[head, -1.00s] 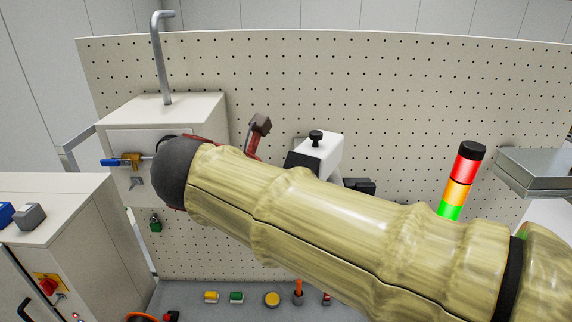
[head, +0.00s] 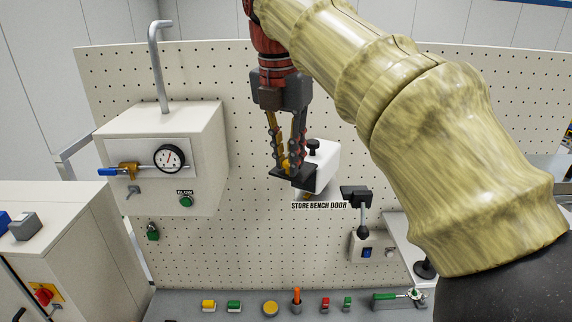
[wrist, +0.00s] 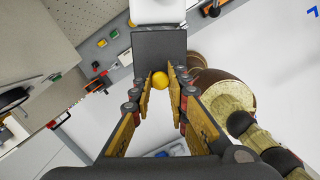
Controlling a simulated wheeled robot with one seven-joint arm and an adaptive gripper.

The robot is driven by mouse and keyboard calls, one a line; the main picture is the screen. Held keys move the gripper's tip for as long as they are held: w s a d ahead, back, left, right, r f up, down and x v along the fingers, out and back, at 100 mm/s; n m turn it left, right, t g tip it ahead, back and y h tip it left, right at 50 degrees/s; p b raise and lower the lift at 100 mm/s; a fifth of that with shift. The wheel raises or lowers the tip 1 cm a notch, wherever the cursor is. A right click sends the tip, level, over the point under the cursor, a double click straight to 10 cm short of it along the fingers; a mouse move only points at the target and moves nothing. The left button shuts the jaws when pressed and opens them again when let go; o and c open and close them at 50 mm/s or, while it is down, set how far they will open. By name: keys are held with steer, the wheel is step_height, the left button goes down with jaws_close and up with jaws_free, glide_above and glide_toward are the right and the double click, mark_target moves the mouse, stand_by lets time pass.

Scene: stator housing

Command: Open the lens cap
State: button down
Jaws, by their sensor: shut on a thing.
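A white box-shaped device (head: 325,160) with a black knob on top is mounted at the pegboard. A black flap (head: 284,179), which looks like the lens cap, is at its front left; in the wrist view the flap (wrist: 160,55) shows beside the white body (wrist: 157,12). A yellow ball knob (wrist: 160,80) stands out from the flap. My gripper (head: 287,165) comes from above, and its fingers are on both sides of the yellow knob, shut on it. The lens behind the flap is hidden. How far the flap is swung is hard to tell.
A white cabinet (head: 200,130) with a gauge (head: 169,158) and a bent pipe stands to the left. A black-handled lever (head: 360,205) is close right of the device. Several buttons and a toggle clamp (head: 400,296) line the bench below. Pegboard (head: 250,235) lies behind.

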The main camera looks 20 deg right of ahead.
steer(key=shift+w+d+r+g+y, duration=0.2)
steer(key=shift+r+g+y, duration=0.05)
steer(key=shift+g+y, duration=0.05)
stand_by(0.5)
steer(key=c, duration=1.7)
jaws_free()
